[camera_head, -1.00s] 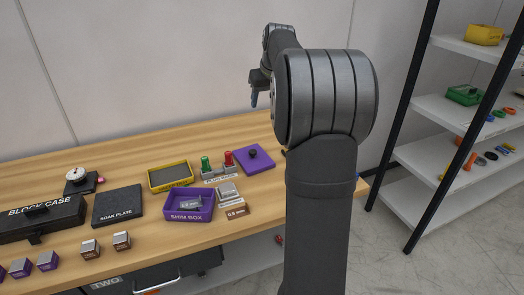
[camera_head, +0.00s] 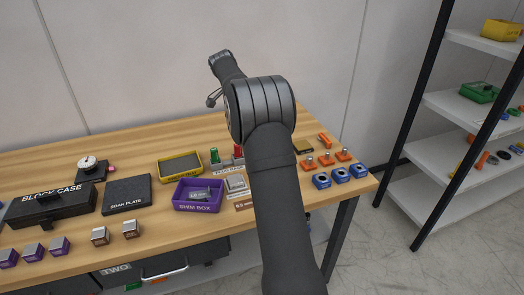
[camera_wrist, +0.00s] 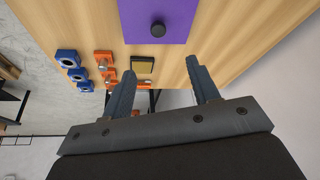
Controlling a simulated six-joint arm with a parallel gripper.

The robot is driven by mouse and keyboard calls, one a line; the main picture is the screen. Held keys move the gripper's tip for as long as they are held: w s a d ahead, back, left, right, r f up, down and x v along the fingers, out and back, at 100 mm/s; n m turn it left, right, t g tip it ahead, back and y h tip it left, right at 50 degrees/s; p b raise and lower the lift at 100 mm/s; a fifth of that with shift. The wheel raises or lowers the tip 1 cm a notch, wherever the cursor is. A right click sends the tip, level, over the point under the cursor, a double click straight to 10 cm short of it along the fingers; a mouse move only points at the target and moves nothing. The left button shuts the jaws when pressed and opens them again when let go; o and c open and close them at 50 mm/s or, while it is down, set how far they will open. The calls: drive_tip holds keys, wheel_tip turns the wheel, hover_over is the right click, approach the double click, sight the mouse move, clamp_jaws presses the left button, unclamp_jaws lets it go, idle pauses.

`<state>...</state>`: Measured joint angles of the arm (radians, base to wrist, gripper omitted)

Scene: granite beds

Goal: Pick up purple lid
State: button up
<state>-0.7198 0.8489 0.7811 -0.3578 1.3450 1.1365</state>
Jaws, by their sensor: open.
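The purple lid (camera_wrist: 180,20) lies flat on the wooden bench, with a round black knob (camera_wrist: 157,28) in its middle. It shows at the top of the wrist view, cut off by the frame edge. In the head view my arm hides it. My gripper (camera_wrist: 160,70) is open and empty, its two fingers apart. The lid appears beyond the fingertips in the wrist view, with no contact visible. In the head view my gripper (camera_head: 213,98) is raised above the back of the bench.
The purple shim box (camera_head: 199,207) stands left of my arm, by a yellow tray (camera_head: 180,177) and green and red plugs (camera_head: 214,155). Blue blocks (camera_head: 340,174) and orange pieces (camera_head: 326,160) sit at the bench's right end. Open shelves stand farther right.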

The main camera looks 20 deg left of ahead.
drive_tip(key=x, duration=1.1)
drive_tip(key=shift+w+d+f, duration=0.1)
drive_tip(key=shift+w+f, duration=0.1)
drive_tip(key=shift+f, duration=0.1)
drive_tip(key=shift+d+x, duration=0.2)
drive_tip(key=shift+x, duration=2.6)
drive_tip(key=shift+w, duration=0.1)
clamp_jaws()
drive_tip(key=shift+r, duration=0.15)
